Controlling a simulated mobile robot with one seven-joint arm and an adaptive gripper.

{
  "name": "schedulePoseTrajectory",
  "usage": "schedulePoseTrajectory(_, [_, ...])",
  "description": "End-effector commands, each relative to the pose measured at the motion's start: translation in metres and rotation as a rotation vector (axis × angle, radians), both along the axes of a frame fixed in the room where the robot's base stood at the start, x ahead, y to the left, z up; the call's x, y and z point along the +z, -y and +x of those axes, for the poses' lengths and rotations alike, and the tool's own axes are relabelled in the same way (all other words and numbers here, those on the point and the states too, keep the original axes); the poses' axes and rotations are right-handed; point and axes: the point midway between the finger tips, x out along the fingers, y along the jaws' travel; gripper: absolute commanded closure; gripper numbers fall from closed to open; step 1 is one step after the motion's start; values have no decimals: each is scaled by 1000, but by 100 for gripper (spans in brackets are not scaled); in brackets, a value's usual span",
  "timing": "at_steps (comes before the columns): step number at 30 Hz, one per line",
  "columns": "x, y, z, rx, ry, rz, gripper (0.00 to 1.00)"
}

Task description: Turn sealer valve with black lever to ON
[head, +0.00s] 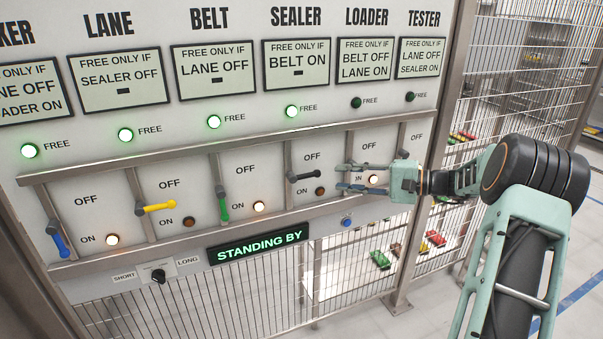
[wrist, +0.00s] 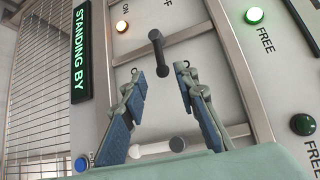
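The black sealer lever (head: 305,176) points sideways to the right on the panel, below its OFF label. The sealer's ON lamp (head: 320,191) is dark and its green FREE lamp (head: 291,111) is lit. My gripper (head: 340,177) is open and empty, just right of the lever's free end, in front of the loader column. In the wrist view the black lever (wrist: 157,52) has its end between my open fingertips (wrist: 160,72). I see no contact, and the exact depth gap cannot be told. A white lever (wrist: 177,144) shows behind, between the fingers.
The yellow lane lever (head: 160,207) points sideways; the green belt lever (head: 224,206) and blue lever (head: 60,240) point down beside lit ON lamps. Metal dividers separate the levers. A green STANDING BY display (head: 258,247) and blue button (head: 347,222) sit below.

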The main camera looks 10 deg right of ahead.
Motion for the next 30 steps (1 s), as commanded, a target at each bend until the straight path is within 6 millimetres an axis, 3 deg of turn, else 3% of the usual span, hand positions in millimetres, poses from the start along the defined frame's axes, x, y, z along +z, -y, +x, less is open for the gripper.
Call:
schedulePoseTrajectory(18, [-13, -82, 48, 3, 0, 1, 73])
schedulePoseTrajectory(30, [-15, -91, 54, 0, 0, 0, 73])
